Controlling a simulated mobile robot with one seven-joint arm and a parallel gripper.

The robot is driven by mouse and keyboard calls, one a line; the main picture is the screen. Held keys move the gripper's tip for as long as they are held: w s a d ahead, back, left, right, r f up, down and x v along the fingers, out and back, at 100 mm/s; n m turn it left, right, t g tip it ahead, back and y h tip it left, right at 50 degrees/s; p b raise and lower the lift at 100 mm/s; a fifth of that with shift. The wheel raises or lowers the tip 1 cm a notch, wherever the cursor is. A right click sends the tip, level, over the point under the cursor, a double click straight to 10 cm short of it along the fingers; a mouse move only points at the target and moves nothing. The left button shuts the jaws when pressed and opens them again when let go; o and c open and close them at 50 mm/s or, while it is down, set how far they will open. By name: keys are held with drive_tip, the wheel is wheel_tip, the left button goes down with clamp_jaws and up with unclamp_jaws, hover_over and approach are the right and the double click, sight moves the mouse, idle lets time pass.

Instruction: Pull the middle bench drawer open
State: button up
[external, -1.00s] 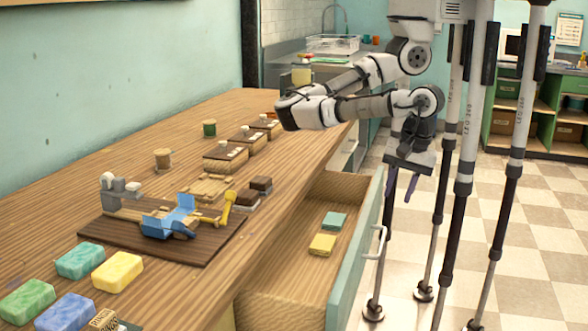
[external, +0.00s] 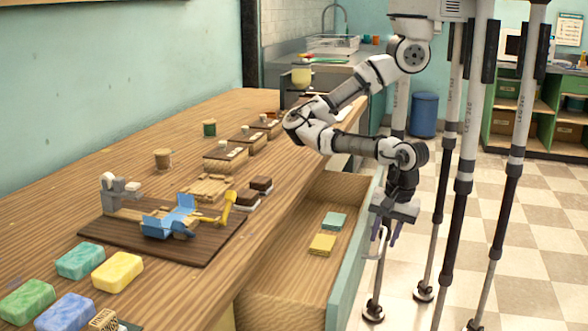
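A bench drawer (external: 290,285) stands pulled out from the right side of the wooden bench. Its green front panel (external: 350,270) carries a pale bar handle (external: 380,246). A yellow bar (external: 322,243) and a teal bar (external: 334,220) lie inside the drawer. My gripper (external: 385,236) points down at the handle's upper end, with its two purple fingers apart. The fingers overlap the handle in this view; I cannot tell whether they touch it. No other drawer front shows, so I cannot confirm which drawer this is.
The bench top (external: 255,110) holds a dark board (external: 205,250) with a blue mould, several soap bars at the near left, and small blocks and spools. A blue bin (external: 424,114) stands behind on the tiled floor. The floor right of the drawer is mostly clear.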

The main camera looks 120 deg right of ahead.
clamp_jaws()
drive_tip(key=s+a, duration=0.5)
drive_tip(key=shift+s+a+p, duration=0.35)
drive_tip(key=shift+a, duration=0.05)
unclamp_jaws()
drive_tip(key=shift+r, duration=0.1)
